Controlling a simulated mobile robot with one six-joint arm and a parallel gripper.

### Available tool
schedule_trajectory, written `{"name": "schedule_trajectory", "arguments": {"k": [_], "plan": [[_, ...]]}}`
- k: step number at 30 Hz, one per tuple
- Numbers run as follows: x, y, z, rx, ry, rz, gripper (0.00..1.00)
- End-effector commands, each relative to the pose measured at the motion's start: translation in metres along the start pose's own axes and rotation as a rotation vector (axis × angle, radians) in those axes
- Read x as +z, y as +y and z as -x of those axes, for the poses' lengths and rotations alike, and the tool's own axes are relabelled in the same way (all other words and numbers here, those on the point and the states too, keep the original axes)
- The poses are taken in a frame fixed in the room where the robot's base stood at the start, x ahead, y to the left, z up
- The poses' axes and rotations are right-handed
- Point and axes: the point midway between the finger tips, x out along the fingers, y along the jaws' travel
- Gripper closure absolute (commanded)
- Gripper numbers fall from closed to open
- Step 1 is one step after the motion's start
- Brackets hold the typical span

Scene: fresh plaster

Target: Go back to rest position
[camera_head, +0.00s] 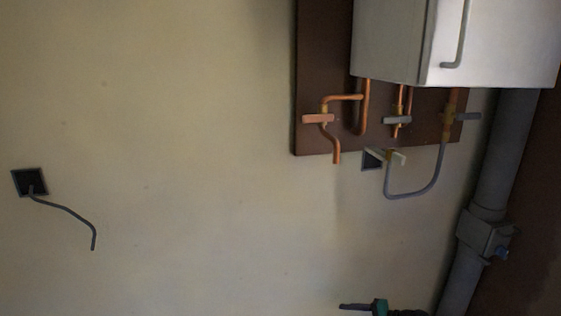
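My gripper does not show for certain in the head view. At the bottom edge, a small dark piece with a green part and a grey rod pointing left (380,307) is cut off by the frame. I cannot tell whether it is a fitting or part of my arm. The task names no other object.
A white boiler (390,40) hangs on a brown board (322,60) at upper right, with copper pipes and valves (318,119) below. A grey hose (415,195) loops down. A thick grey pipe (508,150) runs down the right. A cable (70,212) sticks out of a wall box (29,181).

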Motion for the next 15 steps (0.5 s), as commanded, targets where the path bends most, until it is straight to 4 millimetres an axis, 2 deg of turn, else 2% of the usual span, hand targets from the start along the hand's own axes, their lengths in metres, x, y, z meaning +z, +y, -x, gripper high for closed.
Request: {"name": "schedule_trajectory", "arguments": {"k": [1, 6, 10, 15], "plan": [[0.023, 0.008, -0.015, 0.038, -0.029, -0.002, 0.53], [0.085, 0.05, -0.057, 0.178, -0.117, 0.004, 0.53], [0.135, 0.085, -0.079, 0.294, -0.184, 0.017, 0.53], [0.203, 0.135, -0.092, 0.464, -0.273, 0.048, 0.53]]}}
